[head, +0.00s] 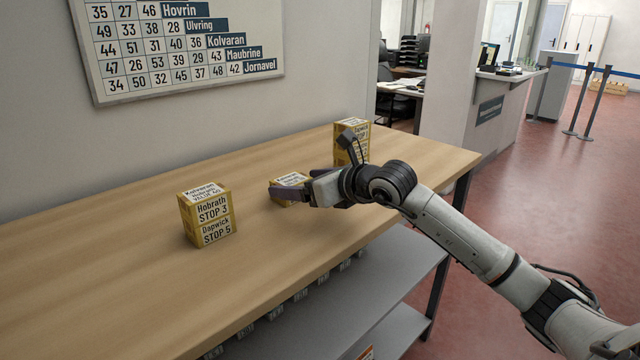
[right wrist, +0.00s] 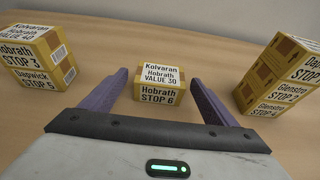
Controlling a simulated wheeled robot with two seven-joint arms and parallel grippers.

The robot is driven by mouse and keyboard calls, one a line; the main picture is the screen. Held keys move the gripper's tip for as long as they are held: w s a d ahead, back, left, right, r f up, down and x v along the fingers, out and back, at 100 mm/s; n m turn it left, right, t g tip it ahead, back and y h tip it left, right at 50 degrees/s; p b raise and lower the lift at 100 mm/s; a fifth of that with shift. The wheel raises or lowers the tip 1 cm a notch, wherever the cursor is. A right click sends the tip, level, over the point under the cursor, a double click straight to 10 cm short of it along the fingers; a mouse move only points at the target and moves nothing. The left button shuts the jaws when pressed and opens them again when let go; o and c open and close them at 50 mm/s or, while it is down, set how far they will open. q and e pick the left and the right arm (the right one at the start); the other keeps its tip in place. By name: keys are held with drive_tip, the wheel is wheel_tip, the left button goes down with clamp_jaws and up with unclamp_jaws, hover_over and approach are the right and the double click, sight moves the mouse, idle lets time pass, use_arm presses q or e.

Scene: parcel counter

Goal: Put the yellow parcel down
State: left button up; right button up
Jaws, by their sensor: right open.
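A small yellow parcel (right wrist: 160,78) sits on the wooden counter, with labels reading Kolvaran, Hobrath, VALUE 30 and STOP 6. In the head view only part of this parcel (head: 289,178) shows behind my right gripper (head: 296,188). In the right wrist view my right gripper (right wrist: 158,84) is open, with one purple finger on each side of the parcel and a narrow gap at both sides. The parcel stands flat and looks untouched by the fingers. My left gripper is in neither view.
A yellow parcel stack (head: 208,216) marked STOP 3 and STOP 5 stands left on the counter (head: 110,290). Another yellow stack (head: 359,136) stands at the far end. The counter's front is clear. A wall with a number board (head: 180,45) runs behind; a grey shelf (head: 340,300) lies below.

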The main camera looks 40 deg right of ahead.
drive_tip(key=b+v, duration=0.1)
drive_tip(key=v, duration=0.7)
drive_tip(key=shift+s+r, duration=0.1)
drive_tip(key=shift+s, duration=0.15)
